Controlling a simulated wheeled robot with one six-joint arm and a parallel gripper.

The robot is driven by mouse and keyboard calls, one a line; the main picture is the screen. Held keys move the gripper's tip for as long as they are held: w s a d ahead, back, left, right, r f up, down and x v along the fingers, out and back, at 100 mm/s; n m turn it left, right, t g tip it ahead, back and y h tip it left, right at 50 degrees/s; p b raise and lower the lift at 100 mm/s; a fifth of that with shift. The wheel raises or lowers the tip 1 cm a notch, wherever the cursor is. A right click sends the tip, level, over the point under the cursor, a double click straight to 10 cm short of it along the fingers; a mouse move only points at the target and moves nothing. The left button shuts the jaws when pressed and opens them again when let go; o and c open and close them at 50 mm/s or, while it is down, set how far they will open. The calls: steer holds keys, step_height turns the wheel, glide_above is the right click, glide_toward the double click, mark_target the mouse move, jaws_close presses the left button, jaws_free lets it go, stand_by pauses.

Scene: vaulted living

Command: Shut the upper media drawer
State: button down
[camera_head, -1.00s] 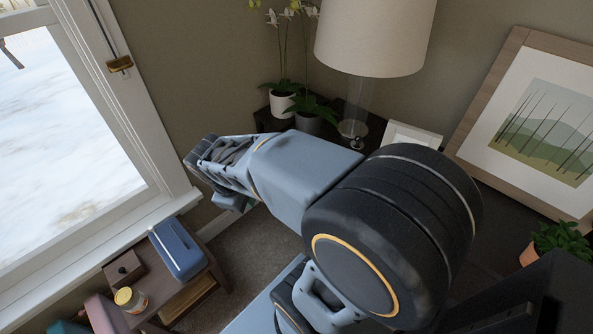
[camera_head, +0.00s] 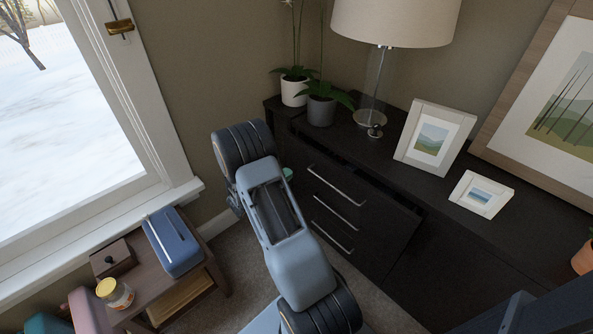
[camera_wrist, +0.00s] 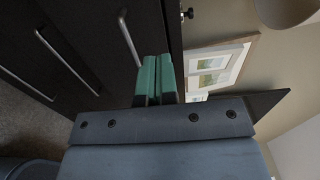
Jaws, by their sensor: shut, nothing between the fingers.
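The upper media drawer (camera_head: 340,180) is the top one in the dark cabinet, with a long metal handle. Its front stands out from the cabinet and a dark gap shows behind its top edge, so it is partly open. In the wrist view, the upper drawer front (camera_wrist: 143,18) and its handle (camera_wrist: 130,38) are close to my gripper (camera_wrist: 155,60). My gripper's teal fingers are shut and empty, in front of the drawer front between the handle and its top edge. I cannot tell if they touch it. In the head view my arm mostly hides the gripper (camera_head: 288,173).
Lower drawers with handles (camera_head: 333,212) sit below, their fronts further back. The cabinet top (camera_head: 400,188) holds a lamp (camera_head: 377,100), potted orchids (camera_head: 321,108) and picture frames (camera_head: 436,135). A small table (camera_head: 210,272) with a blue box stands at left by the window.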

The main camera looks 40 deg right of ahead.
mark_target(317, 154)
steer(key=d+b, duration=0.2)
steer(key=d, duration=1.1)
steer(key=shift+s, duration=0.1)
